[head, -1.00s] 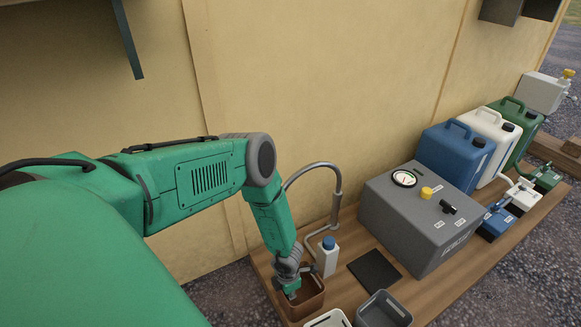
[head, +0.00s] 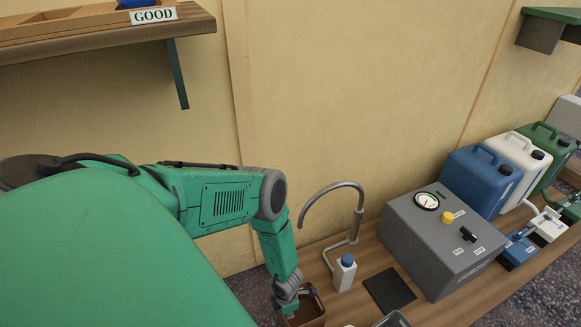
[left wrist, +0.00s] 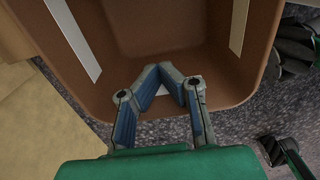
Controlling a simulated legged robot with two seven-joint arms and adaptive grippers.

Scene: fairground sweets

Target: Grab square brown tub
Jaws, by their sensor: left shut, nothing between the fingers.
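In the head view the left gripper (head: 289,310) is at the tub's left side. My right gripper is not in view.
A white bottle with a blue cap (head: 344,273) and a curved grey pipe (head: 358,215) stand just behind the tub. A dark flat mat (head: 389,289) lies to the right, near a grey box with a gauge (head: 440,245).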

